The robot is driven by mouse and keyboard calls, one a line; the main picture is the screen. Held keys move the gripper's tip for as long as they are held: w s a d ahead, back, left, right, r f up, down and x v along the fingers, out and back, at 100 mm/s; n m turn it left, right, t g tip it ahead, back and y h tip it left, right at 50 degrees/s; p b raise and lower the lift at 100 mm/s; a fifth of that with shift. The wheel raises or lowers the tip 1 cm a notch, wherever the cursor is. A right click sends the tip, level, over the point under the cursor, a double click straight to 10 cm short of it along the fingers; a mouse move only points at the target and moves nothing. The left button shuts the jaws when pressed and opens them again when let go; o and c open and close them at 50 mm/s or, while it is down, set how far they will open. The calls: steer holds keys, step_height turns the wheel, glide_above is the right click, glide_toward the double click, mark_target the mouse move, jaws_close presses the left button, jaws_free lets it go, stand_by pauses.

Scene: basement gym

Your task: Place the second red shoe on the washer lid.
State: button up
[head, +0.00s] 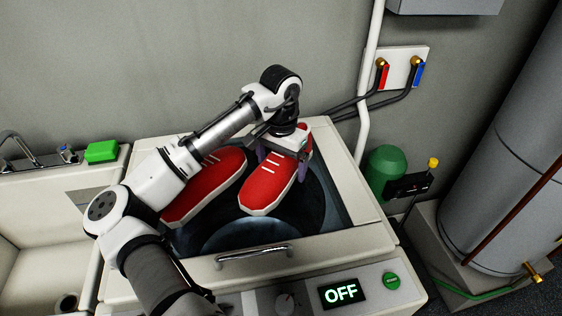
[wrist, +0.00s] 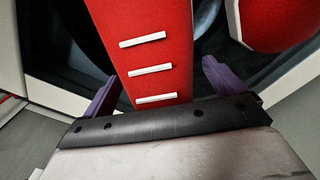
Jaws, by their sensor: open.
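Two red shoes with white soles lie side by side on the dark glass of the washer lid (head: 223,236). The right shoe (head: 267,187) is under my gripper (head: 283,167). The left shoe (head: 203,190) is partly hidden behind my arm. My gripper is open, its purple fingers on either side of the right shoe near its laced end. In the wrist view, that shoe (wrist: 150,50) runs between the spread fingers (wrist: 165,90), with gaps on both sides. The other shoe (wrist: 275,22) shows at the top right there.
A sink (head: 40,215) with a tap and a green sponge (head: 101,152) stands to the left. A wall with a pipe, hoses and valves (head: 400,70) is behind. A green tank (head: 385,168) and a grey boiler (head: 520,150) stand to the right. The washer display (head: 341,292) reads OFF.

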steer(key=shift+r, duration=0.1)
step_height(320, 180, up, 12)
steer(key=shift+r+b, duration=0.1)
steer(key=shift+b, duration=1.05)
